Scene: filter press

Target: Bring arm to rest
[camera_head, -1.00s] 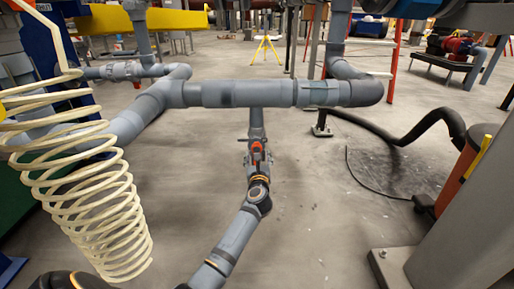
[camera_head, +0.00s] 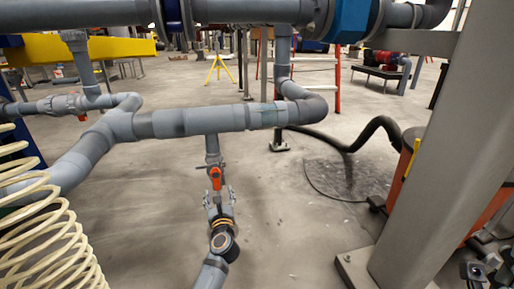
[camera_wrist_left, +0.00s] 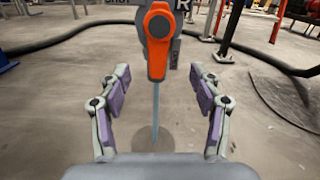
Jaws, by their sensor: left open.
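The orange valve handle (camera_head: 215,178) sits on a grey vertical pipe below the long horizontal pipe. It also shows at the top middle of the left wrist view (camera_wrist_left: 158,42), hanging down. My left gripper (camera_head: 219,193) is just below and in front of the handle in the head view.
The grey horizontal pipe (camera_head: 200,121) crosses above the gripper. A larger pipe with blue flanges (camera_head: 352,18) runs along the top. A cream coiled hose (camera_head: 45,235) is at left, and a grey post (camera_head: 428,150) at right.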

